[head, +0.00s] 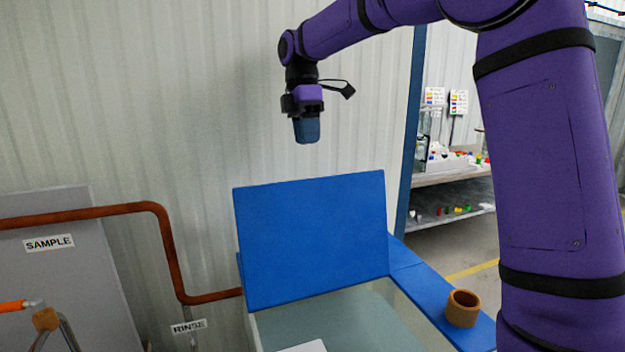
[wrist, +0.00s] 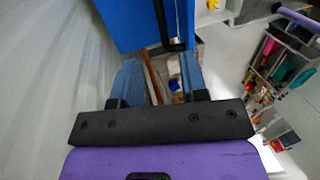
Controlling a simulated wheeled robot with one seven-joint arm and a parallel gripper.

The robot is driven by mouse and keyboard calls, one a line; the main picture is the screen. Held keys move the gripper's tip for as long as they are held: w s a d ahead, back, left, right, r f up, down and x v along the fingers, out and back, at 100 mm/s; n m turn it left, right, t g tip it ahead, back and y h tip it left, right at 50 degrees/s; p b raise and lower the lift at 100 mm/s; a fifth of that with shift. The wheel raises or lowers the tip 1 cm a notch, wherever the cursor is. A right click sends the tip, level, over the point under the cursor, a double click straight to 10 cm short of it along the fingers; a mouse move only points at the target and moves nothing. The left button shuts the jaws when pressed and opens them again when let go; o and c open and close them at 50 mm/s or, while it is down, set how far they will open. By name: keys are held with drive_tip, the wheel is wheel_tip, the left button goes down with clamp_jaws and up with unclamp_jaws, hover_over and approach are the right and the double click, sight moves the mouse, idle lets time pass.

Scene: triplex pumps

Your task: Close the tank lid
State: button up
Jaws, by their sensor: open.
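The blue tank lid (head: 312,238) stands raised at a steep tilt at the back of the tank, with the tank open in front of it. The tank (head: 425,287) has a blue rim and pale walls. My gripper (head: 307,130) hangs fingers-down above the lid's top edge, apart from it and near the wall. In the wrist view my gripper's two blue fingers (wrist: 160,82) are spread with nothing between them. A blue panel, likely the lid (wrist: 128,22), shows beyond the fingers at the top, beside a dark bar.
A brown cup-like ring (head: 462,307) sits on the tank's right rim. A copper pipe (head: 165,238) runs along the wall to the tank's left side, near SAMPLE and RINSE labels. Shelves (head: 450,180) with small coloured items stand behind. Free air surrounds the lid's front.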

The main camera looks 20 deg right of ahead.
sight(312, 182)
drive_tip(key=x, duration=1)
drive_tip(key=shift+s+f, duration=0.1)
drive_tip(key=shift+f, duration=0.15)
clamp_jaws()
